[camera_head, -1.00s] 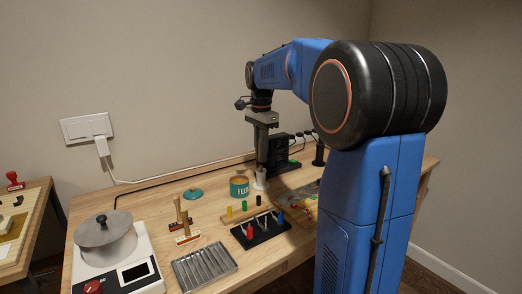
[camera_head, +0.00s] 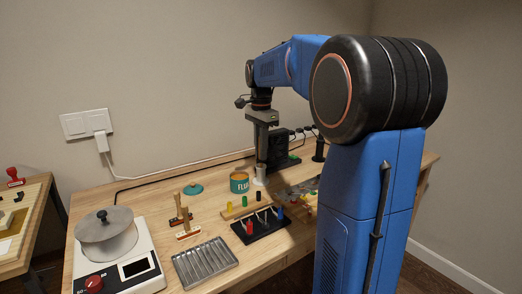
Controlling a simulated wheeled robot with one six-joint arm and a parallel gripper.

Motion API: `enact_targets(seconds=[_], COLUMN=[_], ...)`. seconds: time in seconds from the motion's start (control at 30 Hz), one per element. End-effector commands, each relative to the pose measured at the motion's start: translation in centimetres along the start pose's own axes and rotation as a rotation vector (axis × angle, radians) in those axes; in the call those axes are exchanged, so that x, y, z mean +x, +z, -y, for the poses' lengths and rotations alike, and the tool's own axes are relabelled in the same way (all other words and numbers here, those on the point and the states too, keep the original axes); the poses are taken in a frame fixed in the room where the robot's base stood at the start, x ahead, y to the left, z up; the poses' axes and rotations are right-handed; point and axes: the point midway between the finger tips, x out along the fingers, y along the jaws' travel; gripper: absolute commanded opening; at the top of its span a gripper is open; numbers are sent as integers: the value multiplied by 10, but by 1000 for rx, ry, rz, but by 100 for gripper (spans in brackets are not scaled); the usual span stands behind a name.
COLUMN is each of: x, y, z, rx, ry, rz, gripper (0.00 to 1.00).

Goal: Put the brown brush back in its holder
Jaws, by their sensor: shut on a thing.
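My gripper (camera_head: 261,166) points straight down near the back of the wooden workbench. It is shut on a slim thing, taken to be the brown brush, which the jaws hide almost wholly. Directly below the fingertips is a small pale holder (camera_head: 260,181), standing upright on the bench. The fingertips are at or just above its top. I cannot tell how far the brush sits inside it.
A teal flux tin (camera_head: 239,183) stands just left of the holder. A black rack (camera_head: 262,228) with colored-handled tools is in front.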

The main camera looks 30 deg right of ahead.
Motion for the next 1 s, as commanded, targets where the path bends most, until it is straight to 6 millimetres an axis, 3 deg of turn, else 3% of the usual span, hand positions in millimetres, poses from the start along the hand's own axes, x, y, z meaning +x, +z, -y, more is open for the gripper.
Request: enact_targets(seconds=[0.67, 0.7, 0.77, 0.97, 1.0], x=[15, 15, 15, 15, 15], y=[0, 0, 0, 0, 0], z=[0, 0, 0, 0, 0], rx=[0, 0, 0, 0, 0], ry=[0, 0, 0, 0, 0], rz=[0, 0, 0, 0, 0], gripper=[0, 24, 36, 36, 43])
